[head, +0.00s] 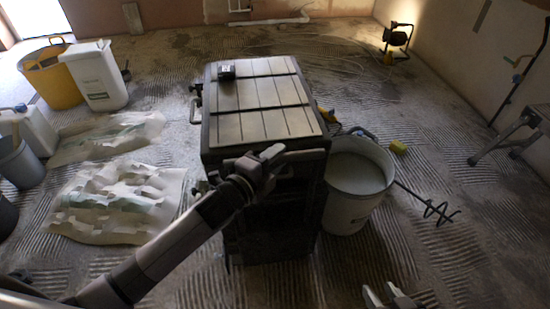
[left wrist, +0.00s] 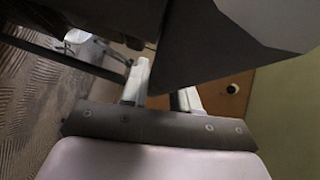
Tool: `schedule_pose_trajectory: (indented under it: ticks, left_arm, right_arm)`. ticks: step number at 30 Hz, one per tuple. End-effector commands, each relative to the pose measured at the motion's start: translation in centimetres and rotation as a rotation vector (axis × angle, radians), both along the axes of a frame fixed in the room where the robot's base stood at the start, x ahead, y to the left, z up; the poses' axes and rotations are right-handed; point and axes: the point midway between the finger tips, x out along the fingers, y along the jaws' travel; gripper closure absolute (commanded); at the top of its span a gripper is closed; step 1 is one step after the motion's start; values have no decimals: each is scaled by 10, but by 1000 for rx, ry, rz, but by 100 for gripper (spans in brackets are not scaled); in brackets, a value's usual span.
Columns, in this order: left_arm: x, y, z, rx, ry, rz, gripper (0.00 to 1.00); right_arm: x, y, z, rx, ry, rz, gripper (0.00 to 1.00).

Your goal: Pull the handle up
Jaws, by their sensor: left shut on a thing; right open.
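A large dark case (head: 268,97) with a slatted beige top stands in the middle of the floor in the head view. A dark handle bar (head: 306,156) runs along its near upper edge. My left gripper (head: 270,168) reaches in from the left and is shut on the handle. In the left wrist view, the left gripper's two pale fingers (left wrist: 162,92) stand either side of a dark part that hides much of the grip. My right gripper (head: 392,297) is open and empty at the bottom edge, apart from the case.
A white bucket (head: 357,185) stands close to the case's right side, with a mixing paddle (head: 435,208) beyond it. Crumpled sheeting (head: 120,195) lies left. A yellow tub (head: 53,80) and a white container (head: 96,78) stand back left. A small black box (head: 226,71) sits on the case top.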

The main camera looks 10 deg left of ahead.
Motion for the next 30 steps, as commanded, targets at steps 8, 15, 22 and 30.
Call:
schedule_pose_trajectory:
  ticks: [8,15,22,30]
  left_arm:
    - [0,0,62,0,-6,-2,100]
    - [0,0,84,0,-2,-2,100]
    - [0,0,91,0,1,-1,100]
    - [0,0,93,-2,-4,-1,100]
  right_arm:
    - [-7,-10,36,-31,-4,-10,57]
    - [-9,-13,54,-39,-9,-12,57]
    - [-9,-13,61,-39,-8,-12,57]
    - [-9,-13,61,-39,-8,-12,57]
